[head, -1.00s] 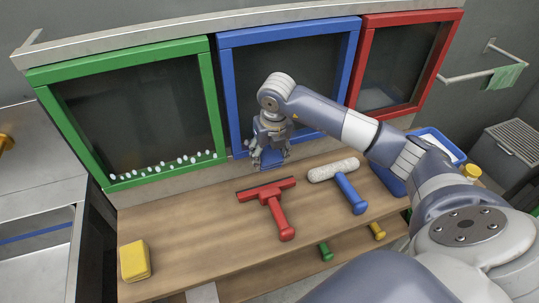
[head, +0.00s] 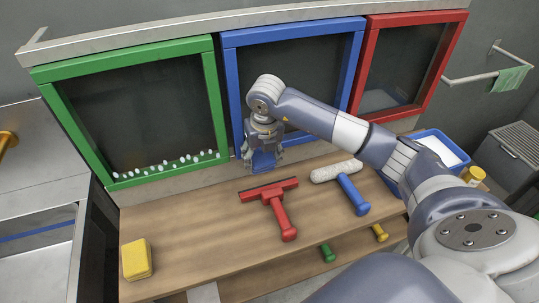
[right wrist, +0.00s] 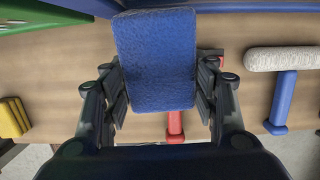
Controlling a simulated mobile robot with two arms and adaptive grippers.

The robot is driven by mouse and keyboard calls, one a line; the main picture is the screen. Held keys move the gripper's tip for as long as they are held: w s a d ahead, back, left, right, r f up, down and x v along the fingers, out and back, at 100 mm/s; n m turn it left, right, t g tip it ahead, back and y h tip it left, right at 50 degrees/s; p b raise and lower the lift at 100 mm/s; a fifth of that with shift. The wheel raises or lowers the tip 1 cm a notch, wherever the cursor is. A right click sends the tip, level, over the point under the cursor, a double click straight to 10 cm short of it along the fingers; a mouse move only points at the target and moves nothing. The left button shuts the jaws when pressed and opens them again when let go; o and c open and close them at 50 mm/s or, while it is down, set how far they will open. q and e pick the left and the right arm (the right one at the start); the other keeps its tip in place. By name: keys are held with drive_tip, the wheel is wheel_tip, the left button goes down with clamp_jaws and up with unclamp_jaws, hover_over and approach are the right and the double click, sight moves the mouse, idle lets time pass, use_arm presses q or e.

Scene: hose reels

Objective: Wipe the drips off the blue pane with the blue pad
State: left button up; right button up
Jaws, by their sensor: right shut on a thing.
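The blue pane (head: 306,75) is dark glass in a blue frame, standing behind the bench between a green-framed and a red-framed pane. My right arm hides part of it, and I see no drips on the part that shows. My right gripper (head: 263,150) is at the lower left of this pane, just above the bench's back edge. It is shut on the blue pad (head: 265,162). In the right wrist view the pad (right wrist: 155,60) sits between both fingers. I cannot tell whether it touches the pane. My left gripper is not in view.
White drops (head: 180,162) line the bottom of the green-framed pane. A red squeegee (head: 276,207) and a blue-handled roller (head: 352,193) lie on the bench (head: 195,235) in front of my gripper. A yellow sponge (head: 136,259) lies front left. A blue tub (head: 427,134) stands right.

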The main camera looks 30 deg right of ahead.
drive_tip(key=shift+w+a, duration=0.25)
drive_tip(key=shift+a, duration=0.6)
drive_tip(key=shift+s, duration=0.1)
drive_tip(key=s+a, duration=0.1)
drive_tip(key=s, duration=0.5)
drive_tip(key=shift+s+a, duration=0.35)
drive_tip(key=shift+s, duration=0.05)
